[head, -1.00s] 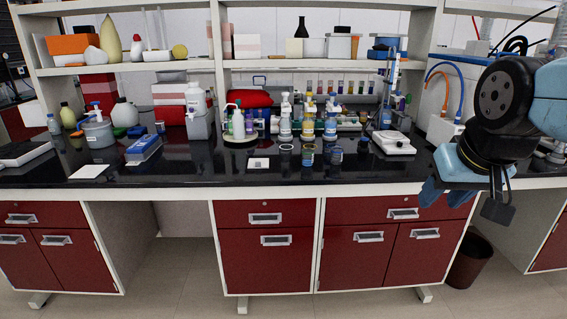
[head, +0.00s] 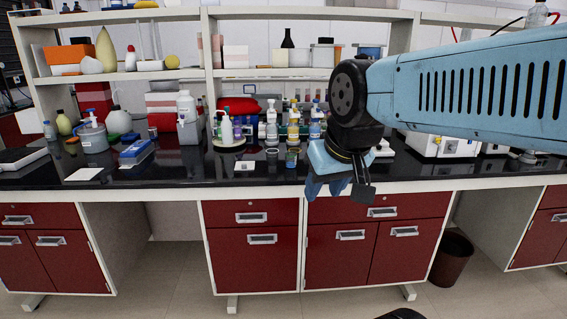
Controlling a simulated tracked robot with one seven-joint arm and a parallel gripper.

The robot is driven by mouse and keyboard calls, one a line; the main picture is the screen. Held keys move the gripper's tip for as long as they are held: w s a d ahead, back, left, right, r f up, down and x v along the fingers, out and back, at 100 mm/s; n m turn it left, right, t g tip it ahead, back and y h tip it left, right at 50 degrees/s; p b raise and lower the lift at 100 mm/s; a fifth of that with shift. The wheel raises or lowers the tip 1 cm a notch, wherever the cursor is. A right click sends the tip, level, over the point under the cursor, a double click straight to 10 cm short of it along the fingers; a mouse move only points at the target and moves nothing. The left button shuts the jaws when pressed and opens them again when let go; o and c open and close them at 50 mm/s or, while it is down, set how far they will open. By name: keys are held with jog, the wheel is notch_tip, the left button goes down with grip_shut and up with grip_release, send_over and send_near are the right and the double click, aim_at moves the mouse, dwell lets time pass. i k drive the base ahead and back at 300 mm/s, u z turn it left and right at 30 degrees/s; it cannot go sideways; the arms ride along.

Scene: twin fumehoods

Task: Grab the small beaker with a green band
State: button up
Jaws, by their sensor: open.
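Two small beakers show near the front of the black bench. The left one (head: 272,156) looks dark or clear. The one beside it (head: 292,158) seems to have a greenish band, but it is too small to be sure. A third beaker to its right, seen earlier, is now hidden behind my gripper. My gripper (head: 328,188) is open and empty, pointing down in front of the bench edge, to the right of the visible beakers and nearer the camera.
The black bench (head: 225,187) has several bottles behind the beakers, including a white pump bottle (head: 271,125). A small white card (head: 245,166) lies left of the beakers. A blue-topped box (head: 137,152) stands farther left. Shelves (head: 180,74) rise behind. Red drawers are below.

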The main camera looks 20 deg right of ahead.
aim_at(291, 157)
jog(key=u, duration=0.1)
jog(key=i, duration=1)
jog(key=z, duration=0.1)
